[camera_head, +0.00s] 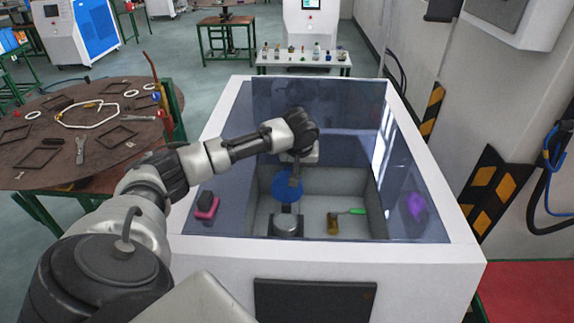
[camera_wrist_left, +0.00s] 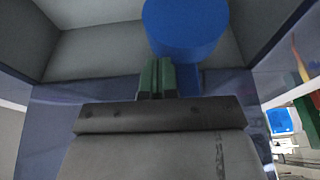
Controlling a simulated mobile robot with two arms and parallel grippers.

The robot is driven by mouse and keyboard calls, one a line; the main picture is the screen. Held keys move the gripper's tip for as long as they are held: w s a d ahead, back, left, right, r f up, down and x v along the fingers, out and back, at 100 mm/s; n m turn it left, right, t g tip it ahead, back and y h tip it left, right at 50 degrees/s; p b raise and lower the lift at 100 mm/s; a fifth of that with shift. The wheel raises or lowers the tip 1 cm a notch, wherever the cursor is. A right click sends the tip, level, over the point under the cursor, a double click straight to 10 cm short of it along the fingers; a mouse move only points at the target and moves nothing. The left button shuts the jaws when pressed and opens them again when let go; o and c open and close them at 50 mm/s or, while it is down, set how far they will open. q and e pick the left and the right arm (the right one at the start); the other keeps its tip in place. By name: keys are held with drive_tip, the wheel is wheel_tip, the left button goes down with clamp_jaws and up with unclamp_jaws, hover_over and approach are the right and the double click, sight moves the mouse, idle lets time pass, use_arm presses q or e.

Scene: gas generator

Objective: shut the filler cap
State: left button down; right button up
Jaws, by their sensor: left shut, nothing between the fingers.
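The blue round filler cap (camera_head: 283,188) stands raised inside the recess of the white cabinet. A grey metal filler neck (camera_head: 287,226) sits below it on the recess floor, and a dark piece shows between them. My left gripper (camera_head: 295,181) reaches down into the recess, at the cap's upper right edge. In the left wrist view the blue cap (camera_wrist_left: 185,28) lies just beyond my left gripper's green fingertips (camera_wrist_left: 157,66). The fingers are together with nothing between them. I cannot tell whether they touch the cap. My right gripper is not in view.
The white cabinet (camera_head: 225,246) has raised walls around the recess. A green-handled tool (camera_head: 350,212) lies on the recess floor at right. A pink-and-black object (camera_head: 207,206) is at left, a purple one (camera_head: 415,205) at right. A round table (camera_head: 60,160) stands left.

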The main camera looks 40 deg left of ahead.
use_arm(q)
drive_tip(key=shift+s+d+f, duration=0.15)
drive_tip(key=shift+s+d, duration=0.6)
drive_tip(key=shift+s, duration=0.25)
idle(1.6)
idle(0.3)
wheel_tip(320, 180, up, 7)
drive_tip(key=shift+w, duration=0.15)
idle(0.6)
idle(0.5)
